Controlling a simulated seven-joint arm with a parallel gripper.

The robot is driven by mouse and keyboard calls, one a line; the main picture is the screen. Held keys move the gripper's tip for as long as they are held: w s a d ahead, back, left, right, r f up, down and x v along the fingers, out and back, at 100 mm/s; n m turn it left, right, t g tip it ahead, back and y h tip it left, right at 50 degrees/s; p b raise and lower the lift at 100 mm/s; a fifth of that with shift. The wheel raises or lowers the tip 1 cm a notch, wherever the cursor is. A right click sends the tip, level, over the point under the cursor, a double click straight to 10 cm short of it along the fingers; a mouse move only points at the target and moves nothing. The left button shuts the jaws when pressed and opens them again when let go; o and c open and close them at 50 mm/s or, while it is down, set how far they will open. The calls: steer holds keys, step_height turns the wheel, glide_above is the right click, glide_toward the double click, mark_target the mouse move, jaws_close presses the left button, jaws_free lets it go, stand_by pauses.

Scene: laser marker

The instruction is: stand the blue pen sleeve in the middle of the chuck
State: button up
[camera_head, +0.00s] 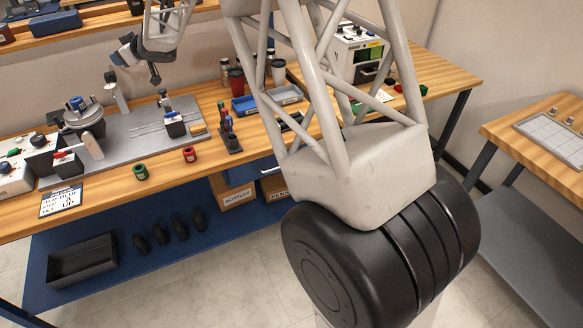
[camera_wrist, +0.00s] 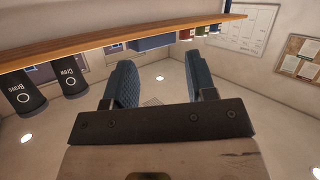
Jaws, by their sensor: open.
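The chuck (camera_head: 87,121) is a round grey device on the left of the bench. A small blue cylinder, seemingly the blue pen sleeve (camera_head: 76,103), is on its top. It looks upright, but I cannot tell whether it is exactly in the middle. My gripper (camera_head: 117,50) is above and to the right of the chuck, clear of it, with its fingers apart. In the wrist view the two blue padded fingers of my gripper (camera_wrist: 158,85) stand wide apart with nothing between them. Neither the chuck nor the sleeve shows in the wrist view.
A green sleeve (camera_head: 140,172) and a red sleeve (camera_head: 190,154) stand near the bench's front edge. A dark rack (camera_head: 231,143) holds red and blue items. A clipboard (camera_head: 62,201) lies front left. The wrist view shows a shelf edge (camera_wrist: 110,40) and dark labelled cups (camera_wrist: 70,80).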

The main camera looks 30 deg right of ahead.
steer(key=s+d+r+m+h, duration=0.45)
steer(key=s+d, duration=0.55)
steer(key=s, duration=0.3)
steer(key=s+d+r+m+h, duration=0.3)
steer(key=s+d+h, duration=0.3)
steer(key=s+d, duration=0.65)
steer(key=s+f+g, duration=0.2)
steer(key=s+f, duration=0.1)
steer(key=s, duration=0.9)
steer(key=s+d+f+m+g, duration=0.1)
steer(key=s+f+g, duration=0.2)
steer(key=s, duration=1)
steer(key=s+f+m+g+y, duration=0.1)
steer(key=s+f+g, duration=0.2)
steer(key=s, duration=1)
steer(key=shift+s+d, duration=0.15)
steer(key=shift+d, duration=0.25)
steer(key=shift+f, duration=0.1)
